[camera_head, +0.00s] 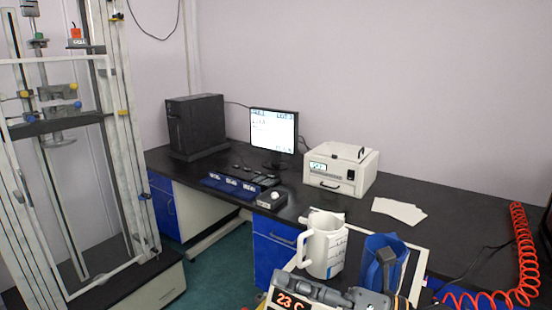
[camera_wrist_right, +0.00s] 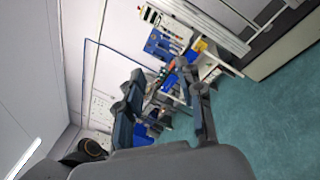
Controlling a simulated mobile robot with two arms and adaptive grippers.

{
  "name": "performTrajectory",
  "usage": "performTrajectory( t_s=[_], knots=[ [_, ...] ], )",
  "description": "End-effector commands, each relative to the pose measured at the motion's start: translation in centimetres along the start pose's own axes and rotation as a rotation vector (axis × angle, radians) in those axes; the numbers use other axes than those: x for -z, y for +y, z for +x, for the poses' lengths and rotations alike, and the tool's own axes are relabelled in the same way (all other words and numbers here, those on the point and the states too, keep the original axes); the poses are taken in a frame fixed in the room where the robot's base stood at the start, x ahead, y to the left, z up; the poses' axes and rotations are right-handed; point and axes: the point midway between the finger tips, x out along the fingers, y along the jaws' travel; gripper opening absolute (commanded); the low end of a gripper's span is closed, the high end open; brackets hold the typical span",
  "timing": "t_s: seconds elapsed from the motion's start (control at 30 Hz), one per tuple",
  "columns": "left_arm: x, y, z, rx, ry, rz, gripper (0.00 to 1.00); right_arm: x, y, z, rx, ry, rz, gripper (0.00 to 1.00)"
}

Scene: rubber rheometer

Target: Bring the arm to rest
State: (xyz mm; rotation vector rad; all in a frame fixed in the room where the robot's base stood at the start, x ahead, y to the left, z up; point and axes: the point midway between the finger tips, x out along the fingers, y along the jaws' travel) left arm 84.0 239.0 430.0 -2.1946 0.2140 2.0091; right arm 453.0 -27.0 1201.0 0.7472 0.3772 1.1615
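My right gripper (camera_wrist_right: 166,85) shows in the right wrist view with its two dark fingers apart and nothing between them. Floor and distant furniture show beyond the fingers. My left gripper is in neither view.
A black bench (camera_head: 410,189) runs along the wall with a monitor (camera_head: 273,131), a black computer case (camera_head: 195,125) and a white instrument (camera_head: 341,168). A tall frame machine (camera_head: 120,150) stands at left. A coiled red hose (camera_head: 522,250) hangs at right. Green floor (camera_head: 228,255) is open between.

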Motion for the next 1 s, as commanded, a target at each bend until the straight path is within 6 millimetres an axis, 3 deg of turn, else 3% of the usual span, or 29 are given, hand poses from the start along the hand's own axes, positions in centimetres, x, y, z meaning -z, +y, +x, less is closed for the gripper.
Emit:
performTrajectory(
  t_s=[0.07,0.17,0.27,0.37,0.47,0.5,0.63,0.8,1.0],
  knots=[
    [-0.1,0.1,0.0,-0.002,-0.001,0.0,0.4,-2.2,1.8,-0.6,-0.118,-0.21,0.204,0.37],
    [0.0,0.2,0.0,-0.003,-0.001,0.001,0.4,-5.7,1.3,-3.3,-0.201,-0.497,0.466,0.37],
    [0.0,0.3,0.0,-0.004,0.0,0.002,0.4,-7.7,-2.3,-7.3,-0.208,-0.791,0.74,0.37],
    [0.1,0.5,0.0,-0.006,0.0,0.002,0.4,-6.8,-7.7,-12.0,-0.139,-1.079,1.02,0.37],
    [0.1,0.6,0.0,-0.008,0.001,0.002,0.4,-3.0,-12.9,-16.3,-0.011,-1.321,1.271,0.37],
    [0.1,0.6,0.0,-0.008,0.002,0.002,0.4,-0.9,-14.7,-17.7,0.052,-1.403,1.364,0.37],
    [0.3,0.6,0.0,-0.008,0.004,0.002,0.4,7.2,-18.5,-21.7,0.288,-1.622,1.639,0.37],
    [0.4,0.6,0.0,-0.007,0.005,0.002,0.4,17.1,-19.3,-24.6,0.6,-1.78,1.906,0.37],
    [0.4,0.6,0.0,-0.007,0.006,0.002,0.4,25.6,-17.4,-26.3,0.909,-1.848,2.116,0.37]
  ],
)
